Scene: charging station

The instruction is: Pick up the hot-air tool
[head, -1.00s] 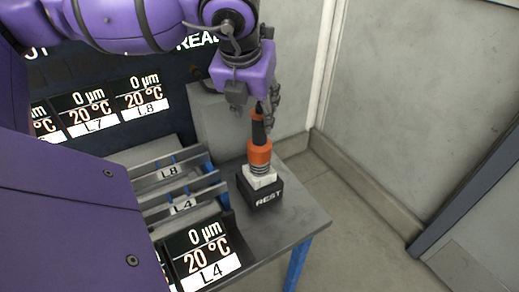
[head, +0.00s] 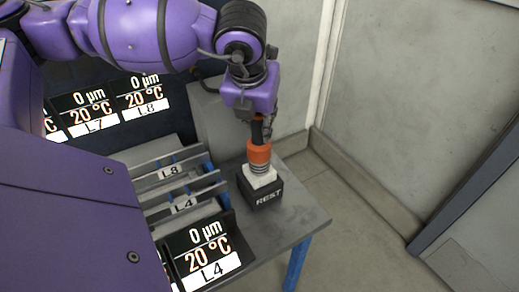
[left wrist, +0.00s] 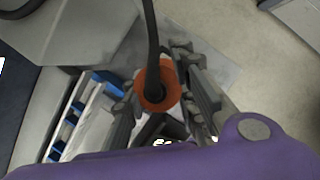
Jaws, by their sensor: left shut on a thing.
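The hot-air tool (head: 259,154) stands upright on the block marked REST (head: 262,195), its orange collar above the block's pale top. My left gripper (head: 262,128) is around the tool's dark upper part and shut on it. In the left wrist view the tool (left wrist: 157,84) shows end-on as an orange ring with a dark middle and a cable rising from it. My left gripper's fingers (left wrist: 160,95) lie on both sides of it. The tool still appears seated on the block. My right gripper is not in view.
The rest block stands on a grey table (head: 290,222) with a blue leg. Left of it are slotted racks labelled L8 and L4 (head: 180,190) and a display reading 0 µm, 20 °C (head: 208,250). A wall (head: 420,80) stands behind, with open floor to the right.

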